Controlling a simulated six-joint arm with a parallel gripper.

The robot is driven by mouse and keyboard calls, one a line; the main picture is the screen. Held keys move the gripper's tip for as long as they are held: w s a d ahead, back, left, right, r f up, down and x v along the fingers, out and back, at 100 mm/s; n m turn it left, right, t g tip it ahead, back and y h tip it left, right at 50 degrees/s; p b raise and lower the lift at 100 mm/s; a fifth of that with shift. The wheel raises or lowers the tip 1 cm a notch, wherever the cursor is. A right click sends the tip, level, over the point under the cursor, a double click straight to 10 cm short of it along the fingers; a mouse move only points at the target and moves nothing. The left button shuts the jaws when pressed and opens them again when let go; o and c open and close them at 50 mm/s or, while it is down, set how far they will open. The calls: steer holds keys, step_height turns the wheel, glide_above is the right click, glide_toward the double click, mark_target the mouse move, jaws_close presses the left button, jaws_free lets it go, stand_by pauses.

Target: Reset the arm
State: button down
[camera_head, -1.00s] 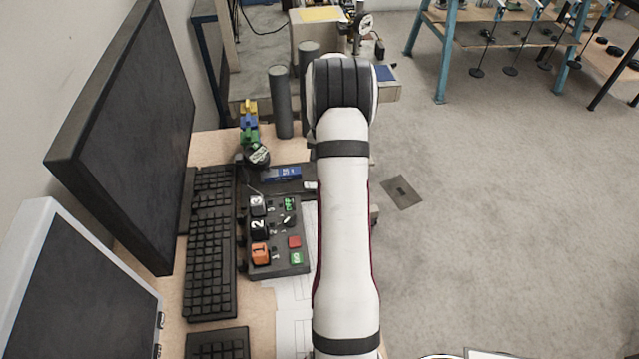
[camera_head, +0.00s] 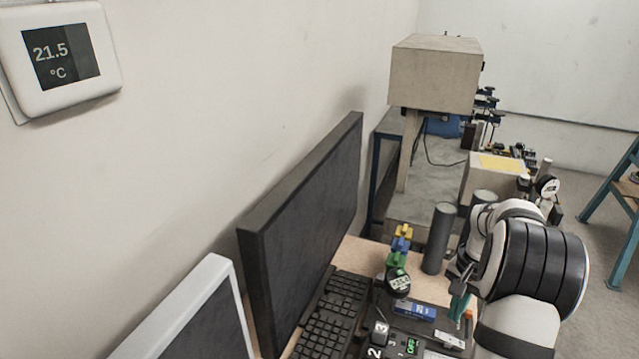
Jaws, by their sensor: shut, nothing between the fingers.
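My white arm with black bands fills the lower right. It bends at a large ribbed black joint, and its wrist folds back to the left behind that joint. My gripper (camera_head: 461,274) is a small dark shape at the wrist's left side, shut and empty, over the right part of the desk. The control box (camera_head: 392,345) with numbered switches lies below and left of it, cut by the bottom edge. My arm hides part of the desk.
A large monitor (camera_head: 305,235) and keyboard (camera_head: 333,315) stand left. A dark cylinder (camera_head: 439,238), stacked coloured clips (camera_head: 400,245), a round gauge (camera_head: 398,283) and a blue box (camera_head: 414,310) crowd the desk. A thermostat (camera_head: 62,55) hangs on the wall.

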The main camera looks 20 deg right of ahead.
steer(key=s+a+r+n, duration=0.1)
steer(key=a+r+n, duration=0.15)
steer(key=a, duration=0.55)
steer(key=s+a+r+n, duration=0.1)
steer(key=a+r, duration=0.3)
steer(key=a, duration=0.4)
steer(key=s+a+r+n, duration=0.1)
steer(key=a+r, duration=0.3)
steer(key=a, duration=0.5)
steer(key=s+a+f+n+y, duration=0.1)
steer(key=s+a+n, duration=0.3)
steer(key=s+a, duration=0.8)
steer(key=shift+s+a+f+y, duration=0.2)
steer(key=shift+s+a+y, duration=0.1)
steer(key=shift+s, duration=0.6)
